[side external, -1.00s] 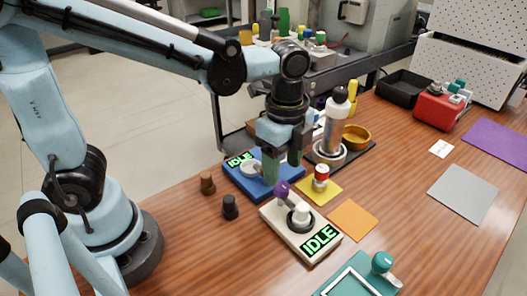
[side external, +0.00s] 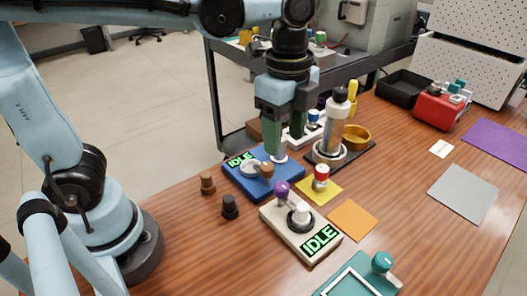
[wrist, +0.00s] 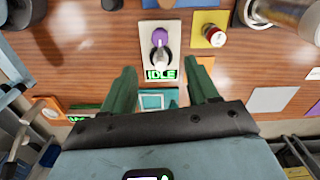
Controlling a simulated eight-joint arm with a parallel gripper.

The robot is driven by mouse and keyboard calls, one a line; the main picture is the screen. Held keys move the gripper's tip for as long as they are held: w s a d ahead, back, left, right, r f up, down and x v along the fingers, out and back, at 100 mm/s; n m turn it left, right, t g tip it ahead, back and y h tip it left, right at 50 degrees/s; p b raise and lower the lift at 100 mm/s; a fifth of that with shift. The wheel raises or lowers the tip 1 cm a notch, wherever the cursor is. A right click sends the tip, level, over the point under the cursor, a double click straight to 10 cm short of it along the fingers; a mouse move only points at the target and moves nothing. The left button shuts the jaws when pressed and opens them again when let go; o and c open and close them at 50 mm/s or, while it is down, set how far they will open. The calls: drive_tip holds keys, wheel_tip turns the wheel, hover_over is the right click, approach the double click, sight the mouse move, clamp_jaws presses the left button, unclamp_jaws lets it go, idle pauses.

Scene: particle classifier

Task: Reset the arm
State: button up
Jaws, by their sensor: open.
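My gripper (side external: 285,146) is raised above the blue device (side external: 258,192) in the side view. Its green fingers are apart with nothing seen between them. They also show spread and empty in the wrist view (wrist: 160,67). The blue device has a green IDLE display, a pale round dish and a brown knob (side external: 267,170). The cream device (side external: 277,222) stands in front of it, with a purple knob (side external: 282,188), a dark ring with a white knob, and a lit IDLE display. The cream device also shows between the fingers in the wrist view (wrist: 149,33).
A tall cylinder apparatus (side external: 331,128) stands close right of my gripper. A red-and-white jar (side external: 321,177) sits on a yellow square. Brown (side external: 207,183) and black (side external: 230,207) small weights stand at left. An orange square (side external: 353,220) and grey square (side external: 463,193) lie bare.

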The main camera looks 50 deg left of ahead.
drive_tip(key=s+a+f+n+t, duration=0.1)
drive_tip(key=a+f+n+t, duration=0.1)
drive_tip(key=a+n, duration=0.3)
drive_tip(key=s+a+f+n+t, duration=0.1)
drive_tip(key=a+n+t, duration=0.4)
drive_tip(key=n, duration=0.6)
drive_tip(key=shift+a+f, duration=0.3)
drive_tip(key=shift+f, duration=0.45)
drive_tip(key=shift+s, duration=0.1)
